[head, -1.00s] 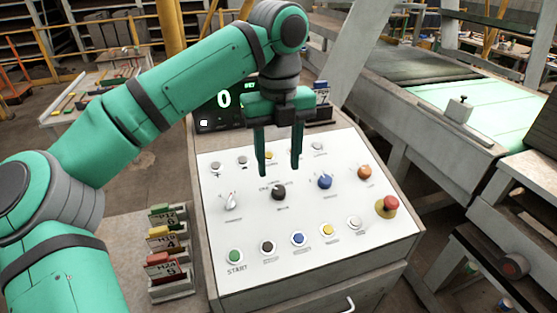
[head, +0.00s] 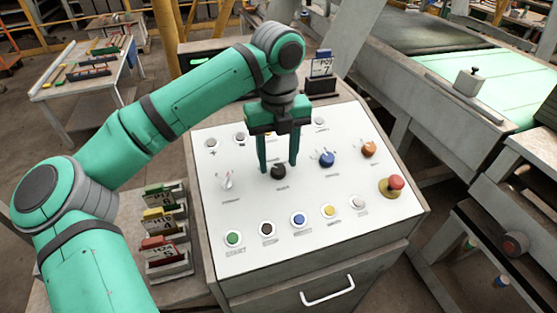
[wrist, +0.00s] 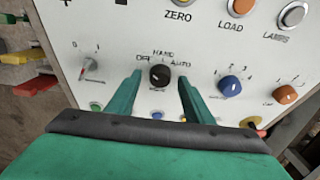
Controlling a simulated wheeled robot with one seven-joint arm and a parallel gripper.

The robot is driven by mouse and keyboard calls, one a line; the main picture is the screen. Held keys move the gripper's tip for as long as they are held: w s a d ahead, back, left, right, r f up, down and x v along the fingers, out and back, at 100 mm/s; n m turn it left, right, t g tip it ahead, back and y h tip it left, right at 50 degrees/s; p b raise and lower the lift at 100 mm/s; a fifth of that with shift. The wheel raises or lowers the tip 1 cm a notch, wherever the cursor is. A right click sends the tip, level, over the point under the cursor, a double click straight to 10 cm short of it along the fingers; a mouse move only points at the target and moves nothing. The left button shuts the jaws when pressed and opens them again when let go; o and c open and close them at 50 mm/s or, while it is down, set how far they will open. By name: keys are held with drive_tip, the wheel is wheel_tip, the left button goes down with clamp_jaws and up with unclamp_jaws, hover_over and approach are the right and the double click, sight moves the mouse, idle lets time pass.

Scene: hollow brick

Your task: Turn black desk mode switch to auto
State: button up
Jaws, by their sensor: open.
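The black mode switch (head: 278,172) is a round knob on the white sloped panel (head: 300,195) of the desk. In the wrist view the black knob (wrist: 159,76) has the labels OFF, HAND and AUTO around its upper side, and its light mark appears to point up and left of AUTO, though it is too small to tell exactly. My gripper (head: 277,168) is open, with its two green fingers on either side of the knob. In the wrist view the gripper (wrist: 160,88) shows a gap between each finger and the knob. I cannot tell how deep the fingertips are.
A blue knob (head: 326,159) and an orange knob (head: 369,149) are to the right. A red emergency button (head: 393,186) stands out at the right edge. Several push buttons line the panel's lower part.

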drive_tip(key=shift+f, duration=0.55)
drive_tip(key=c, duration=1)
drive_tip(key=shift+c, duration=0.2)
